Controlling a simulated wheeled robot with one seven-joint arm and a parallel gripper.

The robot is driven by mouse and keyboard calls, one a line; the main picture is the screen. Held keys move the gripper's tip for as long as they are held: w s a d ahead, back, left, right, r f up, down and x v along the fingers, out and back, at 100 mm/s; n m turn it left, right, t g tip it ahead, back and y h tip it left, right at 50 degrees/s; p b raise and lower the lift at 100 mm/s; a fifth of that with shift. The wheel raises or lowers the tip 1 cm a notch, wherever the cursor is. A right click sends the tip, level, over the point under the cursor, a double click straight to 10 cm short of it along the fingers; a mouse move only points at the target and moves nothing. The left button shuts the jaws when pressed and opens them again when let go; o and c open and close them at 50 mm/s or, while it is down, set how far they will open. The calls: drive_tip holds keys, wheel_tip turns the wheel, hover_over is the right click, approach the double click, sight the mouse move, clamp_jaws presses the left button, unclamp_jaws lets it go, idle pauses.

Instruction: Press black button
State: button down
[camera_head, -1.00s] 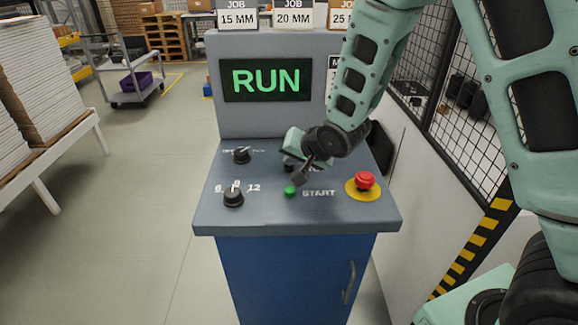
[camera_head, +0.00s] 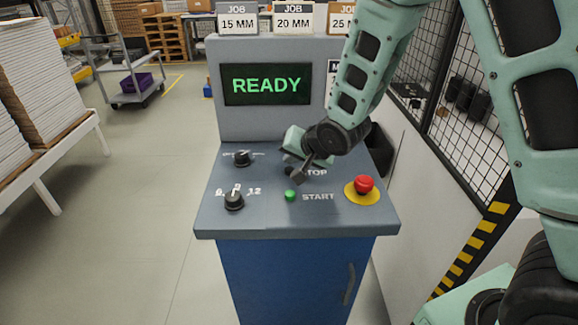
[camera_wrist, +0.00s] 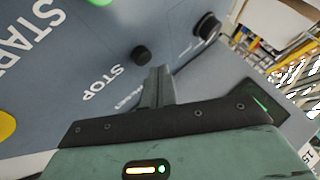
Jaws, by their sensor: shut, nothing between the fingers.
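The black button (camera_head: 289,171) sits beside the STOP label on the grey console panel, partly hidden by my gripper in the head view. In the wrist view the round black button (camera_wrist: 141,56) shows whole, with the STOP label next to it. My gripper (camera_head: 303,181) is shut and empty over the panel, close to the button. In the wrist view its fingertips (camera_wrist: 159,73) show beside the button with a small gap in the picture; the exact height over the panel is hard to tell. The screen (camera_head: 266,84) reads READY in green.
A green START button (camera_head: 290,196) lies in front of the black one. A red mushroom button (camera_head: 364,185) on a yellow base is to the right. Two black knobs (camera_head: 234,200) (camera_head: 242,157) are on the left. A mesh fence (camera_head: 462,90) stands at the right.

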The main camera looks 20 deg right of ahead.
wheel_tip(320, 180, up, 5)
drive_tip(key=p, duration=0.3)
drive_tip(key=shift+p, duration=0.4)
idle(0.7)
drive_tip(key=s+a+r+n+g+b, duration=0.1)
drive_tip(key=s+a+n+g, duration=0.1)
drive_tip(key=s, duration=0.8)
drive_tip(key=s+a+r+n+g+h, duration=0.1)
drive_tip(key=s+n+g, duration=0.3)
drive_tip(key=s, duration=0.7)
drive_tip(key=s+a+r+n+g+h+b, duration=0.1)
drive_tip(key=s+a+n+g, duration=0.1)
drive_tip(key=s+n, duration=0.5)
drive_tip(key=s+a, duration=0.1)
drive_tip(key=s, duration=0.3)
drive_tip(key=shift+a+g+b, duration=0.35)
drive_tip(key=shift+g, duration=0.05)
drive_tip(key=shift+s+r, duration=0.1)
